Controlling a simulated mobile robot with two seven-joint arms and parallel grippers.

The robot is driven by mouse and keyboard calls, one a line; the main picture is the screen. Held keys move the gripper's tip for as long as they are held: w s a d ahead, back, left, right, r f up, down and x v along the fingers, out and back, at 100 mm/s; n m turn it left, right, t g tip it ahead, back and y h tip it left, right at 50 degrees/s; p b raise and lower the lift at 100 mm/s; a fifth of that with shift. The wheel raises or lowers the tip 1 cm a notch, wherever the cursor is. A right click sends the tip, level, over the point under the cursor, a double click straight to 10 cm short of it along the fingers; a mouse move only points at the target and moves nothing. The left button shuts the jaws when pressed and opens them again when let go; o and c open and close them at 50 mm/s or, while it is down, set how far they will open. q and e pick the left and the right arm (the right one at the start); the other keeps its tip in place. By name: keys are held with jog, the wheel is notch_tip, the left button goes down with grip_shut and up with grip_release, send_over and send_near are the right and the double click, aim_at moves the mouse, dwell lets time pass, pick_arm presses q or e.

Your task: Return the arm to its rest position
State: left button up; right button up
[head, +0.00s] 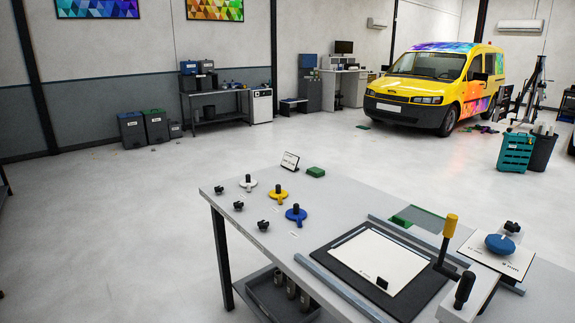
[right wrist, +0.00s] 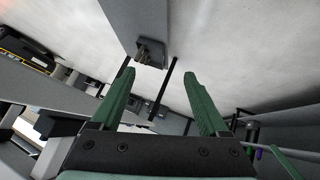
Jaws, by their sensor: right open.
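My right gripper (right wrist: 158,74) shows in the right wrist view with its two green fingers spread wide apart. Nothing is between the fingers, and they touch nothing that I can make out. The view is tilted, with pale floor and grey furniture parts beyond the fingertips. Neither arm nor gripper shows in the head view. My left gripper is in neither view.
In the head view, a grey worktable (head: 330,225) holds a white sheet on a dark mat (head: 333,262), a lever with a yellow handle (head: 450,226), a blue-knobbed tool (head: 500,244) and several coloured knobs. A yellow van (head: 425,88) stands behind. The floor left of the table is clear.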

jog(key=s+a+m, duration=0.1)
jog(key=a+m, duration=0.4)
jog(key=a, duration=0.5)
jog(key=shift+s+a+f+m, duration=0.25)
jog(key=shift+a+m, duration=0.05)
jog(key=shift+a, duration=0.1)
